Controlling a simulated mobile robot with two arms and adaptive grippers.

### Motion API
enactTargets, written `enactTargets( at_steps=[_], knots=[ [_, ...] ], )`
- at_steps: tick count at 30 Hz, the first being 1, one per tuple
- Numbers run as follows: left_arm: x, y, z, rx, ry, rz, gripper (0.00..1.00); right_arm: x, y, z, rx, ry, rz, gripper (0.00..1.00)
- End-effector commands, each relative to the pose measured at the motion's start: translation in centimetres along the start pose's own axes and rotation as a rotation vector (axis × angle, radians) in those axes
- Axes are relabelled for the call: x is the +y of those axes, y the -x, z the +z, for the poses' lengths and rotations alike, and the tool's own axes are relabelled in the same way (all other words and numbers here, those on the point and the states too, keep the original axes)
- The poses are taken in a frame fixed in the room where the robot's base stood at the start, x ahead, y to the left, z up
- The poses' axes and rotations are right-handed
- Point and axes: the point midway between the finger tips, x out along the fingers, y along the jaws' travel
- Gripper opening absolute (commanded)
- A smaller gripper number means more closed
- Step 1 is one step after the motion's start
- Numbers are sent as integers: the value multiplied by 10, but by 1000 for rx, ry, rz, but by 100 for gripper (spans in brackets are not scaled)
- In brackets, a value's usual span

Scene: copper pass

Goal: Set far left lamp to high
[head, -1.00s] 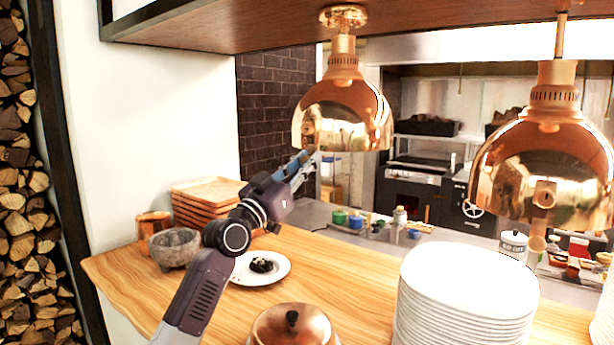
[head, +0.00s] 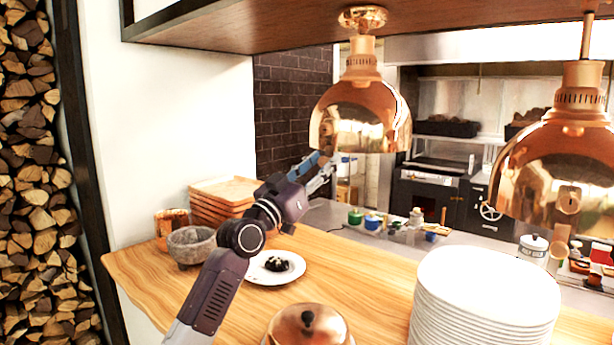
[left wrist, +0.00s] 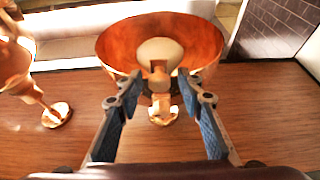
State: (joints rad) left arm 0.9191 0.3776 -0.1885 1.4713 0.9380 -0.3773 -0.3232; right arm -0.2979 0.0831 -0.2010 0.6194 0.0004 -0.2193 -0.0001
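The far left lamp (head: 360,115) is a shiny copper dome hanging from the wooden shelf. In the left wrist view its open copper shade (left wrist: 110,45) shows with a pale bulb (left wrist: 160,52) inside. A small squarish copper piece (left wrist: 158,76), perhaps its switch, shows between my fingertips. My left gripper (head: 322,168) reaches up just below the lamp's left rim. In the left wrist view the left gripper (left wrist: 160,84) has its fingers spread, with gaps on both sides of the copper piece. Whether they touch the lamp is unclear. My right gripper is out of view.
A second copper lamp (head: 560,160) hangs at the right. On the wooden counter (head: 375,290) are a plate stack (head: 485,305), a copper cloche (head: 308,328), a plate with dark food (head: 270,272), a stone bowl (head: 190,246) and stacked wooden trays (head: 222,198).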

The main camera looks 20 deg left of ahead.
Motion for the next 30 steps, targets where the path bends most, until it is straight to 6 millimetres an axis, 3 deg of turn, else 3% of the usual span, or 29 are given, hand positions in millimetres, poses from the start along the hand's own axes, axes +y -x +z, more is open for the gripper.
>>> enactTargets(
  at_steps=[16, 22, 30],
  knots=[
    [-1, 93, 1, -1, -2, -2, 35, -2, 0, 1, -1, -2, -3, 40],
    [0, 109, 0, 2, -1, -1, 35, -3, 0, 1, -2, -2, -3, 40],
    [-1, 111, -1, 3, 0, -1, 35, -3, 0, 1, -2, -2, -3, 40]
  ],
)
